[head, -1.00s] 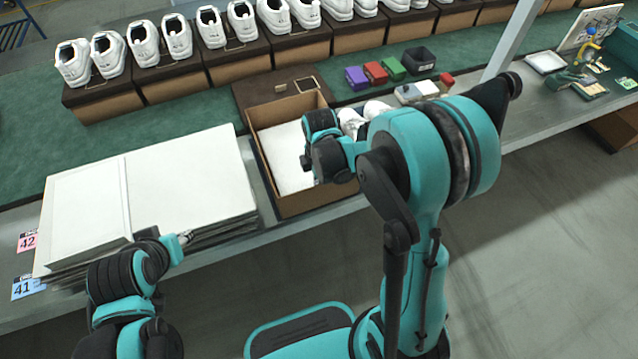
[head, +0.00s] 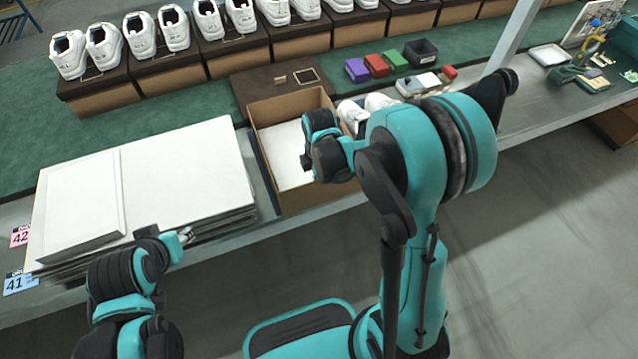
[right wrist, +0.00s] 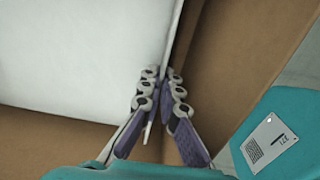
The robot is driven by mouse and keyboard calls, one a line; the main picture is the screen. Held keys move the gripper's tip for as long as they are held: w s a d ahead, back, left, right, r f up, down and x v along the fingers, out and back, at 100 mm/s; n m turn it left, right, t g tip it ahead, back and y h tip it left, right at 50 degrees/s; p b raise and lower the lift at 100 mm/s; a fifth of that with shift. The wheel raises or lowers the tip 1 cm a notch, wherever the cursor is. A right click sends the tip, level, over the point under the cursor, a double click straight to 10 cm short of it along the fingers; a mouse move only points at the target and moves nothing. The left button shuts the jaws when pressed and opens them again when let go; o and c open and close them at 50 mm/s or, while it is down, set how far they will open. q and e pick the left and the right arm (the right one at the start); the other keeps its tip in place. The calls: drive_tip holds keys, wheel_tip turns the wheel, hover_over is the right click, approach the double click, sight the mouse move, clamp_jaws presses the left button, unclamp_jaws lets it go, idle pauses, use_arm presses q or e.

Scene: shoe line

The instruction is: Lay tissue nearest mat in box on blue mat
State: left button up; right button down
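Two white tissue piles lie at left in the head view: a larger stack (head: 190,165) nearer the box and a smaller one (head: 80,205) on its left part. The open brown box (head: 263,112) stands on the blue mat (head: 264,172), of which only a dark strip shows. A white tissue sheet (head: 287,155) is in the box and fills much of the right wrist view (right wrist: 75,55). My right gripper (right wrist: 160,72) is inside the box, its fingers nearly together on the sheet's corner. My left gripper (head: 187,236) is at the stack's front edge; its opening is too small to tell.
The box's brown lid (head: 285,82) lies behind it. White shoes (head: 355,112) are right of the box, partly hidden by my right arm. Small coloured boxes (head: 376,65) and a black bin (head: 420,52) stand farther back. Shoe pairs on boxes line the back.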

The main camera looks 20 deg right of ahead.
drive_tip(key=shift+f+b, duration=0.7)
drive_tip(key=shift+f, duration=0.1)
idle(0.4)
drive_tip(key=c, duration=1.6)
unclamp_jaws()
drive_tip(key=shift+c, duration=0.2)
drive_tip(key=shift+r, duration=0.15)
